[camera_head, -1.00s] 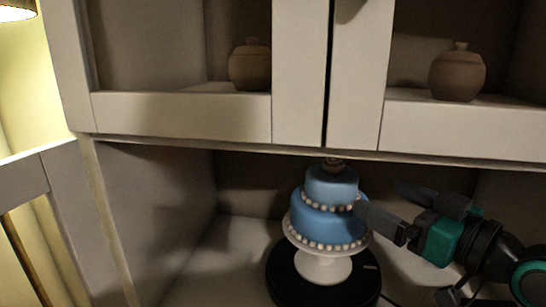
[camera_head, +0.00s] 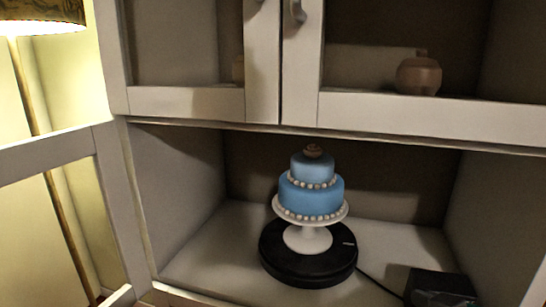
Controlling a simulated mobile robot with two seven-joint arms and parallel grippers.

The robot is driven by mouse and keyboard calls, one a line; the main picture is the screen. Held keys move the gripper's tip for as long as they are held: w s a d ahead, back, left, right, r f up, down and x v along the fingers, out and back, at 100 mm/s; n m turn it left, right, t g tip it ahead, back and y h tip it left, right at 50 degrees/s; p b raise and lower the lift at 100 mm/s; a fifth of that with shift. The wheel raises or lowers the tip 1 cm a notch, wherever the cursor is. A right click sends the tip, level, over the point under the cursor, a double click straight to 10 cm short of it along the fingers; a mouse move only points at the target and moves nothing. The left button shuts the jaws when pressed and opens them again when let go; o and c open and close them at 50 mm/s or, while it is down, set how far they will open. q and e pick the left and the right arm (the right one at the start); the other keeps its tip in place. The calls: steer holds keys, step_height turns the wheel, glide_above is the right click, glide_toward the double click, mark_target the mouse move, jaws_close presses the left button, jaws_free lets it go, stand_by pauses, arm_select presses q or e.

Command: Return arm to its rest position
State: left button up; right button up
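A two-tier blue cake (camera_head: 312,196) with pearl-like borders and a small brown topper stands upright on a white pedestal stand (camera_head: 308,238). The stand is on a round black turntable (camera_head: 300,268) inside the cabinet's open lower compartment. My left gripper is out of view.
The upper cabinet doors (camera_head: 262,60) are closed, with a brown pot (camera_head: 418,76) behind the right pane. A dark cord (camera_head: 377,280) runs right from the turntable. The shelf (camera_head: 215,245) is clear left of it. A pale frame (camera_head: 60,150) and a lamp (camera_head: 42,14) are at left.

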steer(key=s+f+m+g+h, duration=0.2)
steer(key=s+f+g+h, duration=0.45)
steer(key=s+f, duration=1)
arm_select(q)
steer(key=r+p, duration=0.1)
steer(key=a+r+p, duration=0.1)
steer(key=p, duration=0.1)
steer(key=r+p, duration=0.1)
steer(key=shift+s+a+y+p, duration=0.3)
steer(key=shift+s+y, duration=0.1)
arm_select(e)
steer(key=w+a+f+t+y, duration=0.2)
steer(key=w+f+t+y, duration=0.1)
steer(key=w+t, duration=0.3)
steer(key=shift+w+a+f, duration=0.2)
steer(key=shift+w, duration=0.2)
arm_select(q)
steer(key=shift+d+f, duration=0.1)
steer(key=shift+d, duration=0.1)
arm_select(e)
steer(key=shift+y, duration=0.25)
